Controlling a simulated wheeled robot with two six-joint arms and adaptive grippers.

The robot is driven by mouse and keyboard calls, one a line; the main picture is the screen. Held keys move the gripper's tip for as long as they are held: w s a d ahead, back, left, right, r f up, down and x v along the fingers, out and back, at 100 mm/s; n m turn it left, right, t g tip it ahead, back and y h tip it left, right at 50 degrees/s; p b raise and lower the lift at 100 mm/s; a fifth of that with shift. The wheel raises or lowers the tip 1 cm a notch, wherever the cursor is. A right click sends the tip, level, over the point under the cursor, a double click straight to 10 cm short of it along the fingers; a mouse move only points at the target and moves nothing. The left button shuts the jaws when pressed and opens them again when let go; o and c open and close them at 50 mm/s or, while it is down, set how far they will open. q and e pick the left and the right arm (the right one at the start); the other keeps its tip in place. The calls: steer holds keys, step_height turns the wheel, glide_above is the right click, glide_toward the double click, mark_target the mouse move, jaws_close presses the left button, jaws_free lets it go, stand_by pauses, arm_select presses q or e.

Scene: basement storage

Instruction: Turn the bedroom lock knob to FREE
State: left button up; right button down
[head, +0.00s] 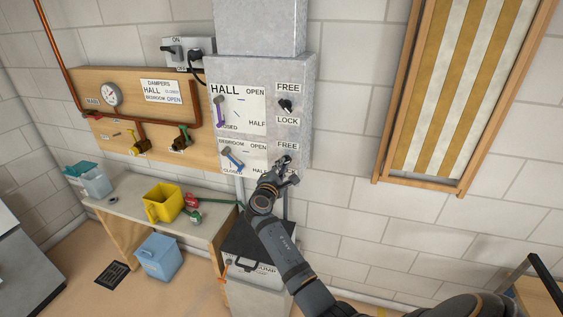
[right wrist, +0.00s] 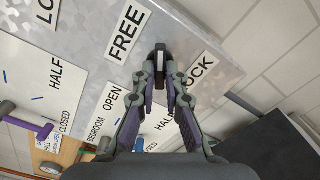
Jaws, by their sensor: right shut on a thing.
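The bedroom lock knob (right wrist: 160,58) is a small black knob with a pale mark, on the grey metal box between its FREE label (right wrist: 125,33) and LOCK label (right wrist: 195,74). My right gripper (head: 284,168) is shut on it; in the right wrist view both fingers (right wrist: 161,78) close around its sides. I cannot tell exactly which way the knob points. In the head view, FREE (head: 287,146) shows above the knob, while the gripper largely hides the knob and the LOCK label below. My left gripper is out of view.
The hall lock knob (head: 286,105) sits above on the same box (head: 305,125). The purple hall lever (head: 220,112) and blue bedroom lever (head: 232,157) are to the left. A bench (head: 135,205) with a yellow container (head: 163,203) stands lower left. A striped panel (head: 455,85) hangs at right.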

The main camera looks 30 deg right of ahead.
steer(key=shift+r+n+p, duration=0.1)
steer(key=shift+n+p, duration=0.65)
steer(key=shift+n, duration=0.45)
steer(key=shift+n, duration=0.3)
steer(key=c, duration=1.4)
jaws_free()
steer(key=shift+d, duration=0.1)
steer(key=v, duration=0.7)
steer(key=shift+s+a, duration=0.2)
